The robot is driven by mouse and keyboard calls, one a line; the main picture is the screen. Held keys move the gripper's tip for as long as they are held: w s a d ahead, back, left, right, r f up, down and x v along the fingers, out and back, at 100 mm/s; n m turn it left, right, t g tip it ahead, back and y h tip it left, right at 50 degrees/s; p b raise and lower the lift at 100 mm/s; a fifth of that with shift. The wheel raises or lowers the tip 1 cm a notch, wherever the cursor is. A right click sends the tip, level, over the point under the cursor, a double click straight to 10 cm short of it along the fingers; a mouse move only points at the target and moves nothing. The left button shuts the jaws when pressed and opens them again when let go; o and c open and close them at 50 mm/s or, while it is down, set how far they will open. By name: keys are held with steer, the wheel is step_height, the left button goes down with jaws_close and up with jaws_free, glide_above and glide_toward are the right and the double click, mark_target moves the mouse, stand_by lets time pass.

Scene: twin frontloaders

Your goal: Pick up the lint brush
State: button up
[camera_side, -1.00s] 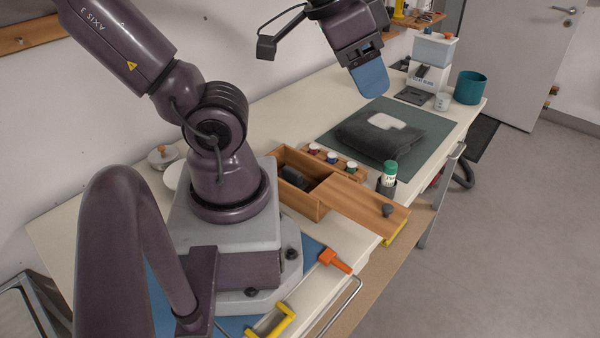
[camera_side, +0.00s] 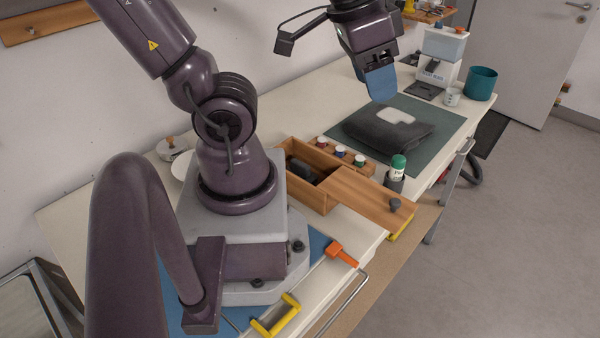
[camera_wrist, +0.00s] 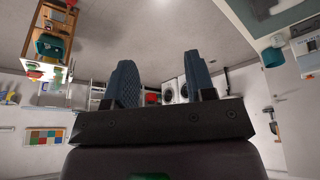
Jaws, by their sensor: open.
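My gripper (camera_side: 380,84) has blue fingers and hangs above the far part of the bench, over the dark folded cloth. In the wrist view its two fingers (camera_wrist: 160,62) stand apart with nothing between them. I cannot pick out a lint brush for certain. A dark object (camera_side: 301,168) lies inside the wooden box (camera_side: 318,200), well away from my gripper; it may be the brush, but its shape is partly hidden by the box walls.
A wooden lid (camera_side: 365,196) with a dark knob covers part of the box. A wooden rack with several capped jars (camera_side: 340,152) and a green-capped bottle (camera_side: 397,168) stand close by. A dark cloth (camera_side: 385,135) lies on a green mat (camera_side: 440,124). A teal pot (camera_side: 481,83) stands beyond.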

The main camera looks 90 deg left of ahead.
steer(key=s+a+f+m+g+y, duration=0.1)
steer(key=a+f+g+y, duration=0.15)
steer(key=a+f, duration=0.65)
steer(key=s+a+f+m+g+y, duration=0.1)
steer(key=a+f+m+y, duration=0.2)
steer(key=a, duration=1.2)
steer(key=m+h, duration=0.6)
glide_toward(300, 163)
steer(key=shift+g+y, duration=0.25)
steer(key=shift+g, duration=0.1)
steer(key=shift+w+d+f, duration=0.1)
steer(key=shift+w+f, duration=0.1)
steer(key=shift+f, duration=2.45)
steer(key=shift+w+d+f, duration=0.1)
steer(key=shift+w+f, duration=0.05)
steer(key=shift+f, duration=2.5)
steer(key=shift+c, duration=0.2)
jaws_close()
